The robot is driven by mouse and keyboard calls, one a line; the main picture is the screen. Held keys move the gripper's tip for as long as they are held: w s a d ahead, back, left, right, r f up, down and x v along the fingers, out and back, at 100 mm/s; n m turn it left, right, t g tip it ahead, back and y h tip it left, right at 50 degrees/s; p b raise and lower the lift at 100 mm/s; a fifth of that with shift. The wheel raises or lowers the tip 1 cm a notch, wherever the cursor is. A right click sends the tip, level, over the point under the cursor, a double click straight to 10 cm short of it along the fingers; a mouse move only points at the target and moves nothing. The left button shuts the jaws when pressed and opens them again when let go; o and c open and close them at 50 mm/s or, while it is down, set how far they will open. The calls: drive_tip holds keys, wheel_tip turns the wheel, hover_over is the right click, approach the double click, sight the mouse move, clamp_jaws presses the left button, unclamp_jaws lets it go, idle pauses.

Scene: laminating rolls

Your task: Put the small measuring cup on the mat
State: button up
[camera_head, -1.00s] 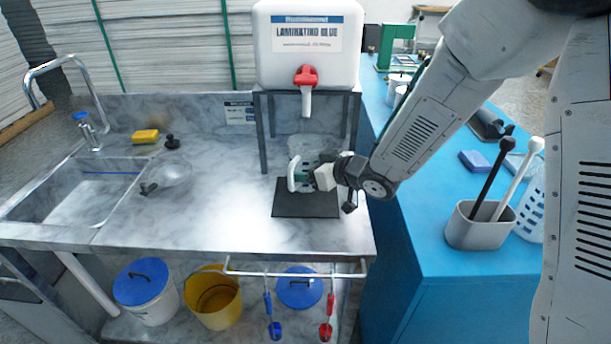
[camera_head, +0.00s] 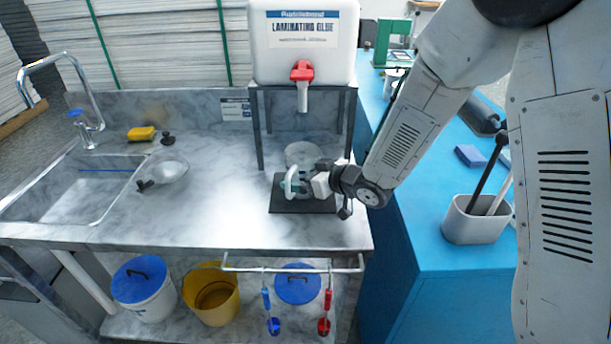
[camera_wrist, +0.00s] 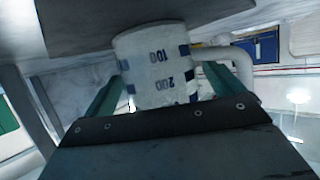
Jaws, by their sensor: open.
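The small measuring cup (camera_head: 299,184), pale with blue bands, stands at the black mat (camera_head: 318,206), its white handle to the left in the head view. In the wrist view, which is turned over, the cup (camera_wrist: 155,70) shows marks 100 and 200, and its base meets the dark mat surface (camera_wrist: 85,20). My gripper (camera_head: 308,184) is open, with its green fingers (camera_wrist: 160,95) on either side of the cup. I cannot tell whether the fingers touch it. My gripper hides part of the cup in the head view.
A clear round vessel (camera_head: 303,152) is just behind the mat, below the glue tank's red tap (camera_head: 302,72) and beside the stand's legs. A clear bowl-like item (camera_head: 168,171) lies near the sink (camera_head: 85,190).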

drive_tip(key=v, duration=1.2)
drive_tip(key=shift+r, duration=0.2)
drive_tip(key=s+d+r+m+h, duration=0.35)
drive_tip(key=d+h, duration=0.25)
drive_tip(key=d, duration=0.3)
drive_tip(key=s+d+r+m+h, duration=0.25)
drive_tip(key=d+r+h, duration=0.25)
drive_tip(key=d, duration=0.3)
drive_tip(key=s+r+m+g, duration=0.1)
drive_tip(key=s+g, duration=0.3)
drive_tip(key=s, duration=0.7)
drive_tip(key=s+r+m+g, duration=0.2)
drive_tip(key=s+r+g, duration=0.1)
drive_tip(key=s, duration=0.8)
drive_tip(key=shift+r+g+y, duration=0.25)
drive_tip(key=shift+g+y, duration=0.15)
drive_tip(key=shift+g, duration=0.1)
